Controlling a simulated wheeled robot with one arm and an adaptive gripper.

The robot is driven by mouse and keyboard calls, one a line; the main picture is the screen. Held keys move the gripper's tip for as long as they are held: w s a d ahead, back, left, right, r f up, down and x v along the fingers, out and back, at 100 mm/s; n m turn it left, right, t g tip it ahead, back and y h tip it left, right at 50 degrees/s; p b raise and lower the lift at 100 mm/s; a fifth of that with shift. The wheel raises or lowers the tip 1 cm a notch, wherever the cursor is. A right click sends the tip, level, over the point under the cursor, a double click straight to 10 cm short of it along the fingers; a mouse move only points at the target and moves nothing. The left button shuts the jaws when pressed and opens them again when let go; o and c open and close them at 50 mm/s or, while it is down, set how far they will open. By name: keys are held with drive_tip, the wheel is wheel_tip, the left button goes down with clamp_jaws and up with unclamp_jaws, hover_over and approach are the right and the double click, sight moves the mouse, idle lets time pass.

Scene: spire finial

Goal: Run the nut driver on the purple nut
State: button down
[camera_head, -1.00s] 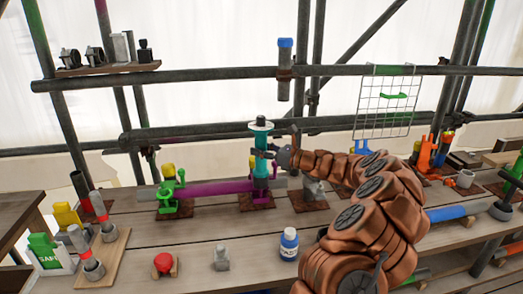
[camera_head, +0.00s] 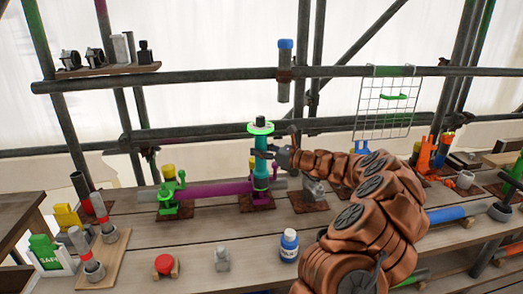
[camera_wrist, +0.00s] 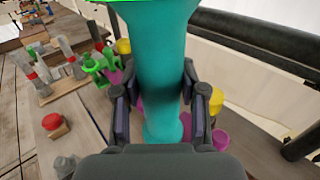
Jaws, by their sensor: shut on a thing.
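The teal nut driver (camera_head: 261,172) stands upright, with a black top and a bright green ring (camera_head: 260,128) around its upper part. Its lower end is down at the purple clamp (camera_head: 258,200), over where the purple nut would be; the nut itself is hidden. My gripper (camera_head: 264,153) is shut on the driver's body from the right. The wrist view shows the teal body (camera_wrist: 162,70) between my two dark fingers, with purple parts below (camera_wrist: 219,139).
A green clamp (camera_head: 171,203) with a yellow cap stands to the left on the same tube. A red button (camera_head: 164,263), a grey fitting (camera_head: 222,259) and a blue bottle (camera_head: 289,246) stand in front. A hanging tube (camera_head: 284,70) and scaffold rail are behind.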

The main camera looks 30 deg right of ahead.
sight(262, 130)
drive_tip(key=shift+r+p, duration=2.25)
drive_tip(key=shift+r, duration=1.3)
drive_tip(key=shift+s+f, duration=0.1)
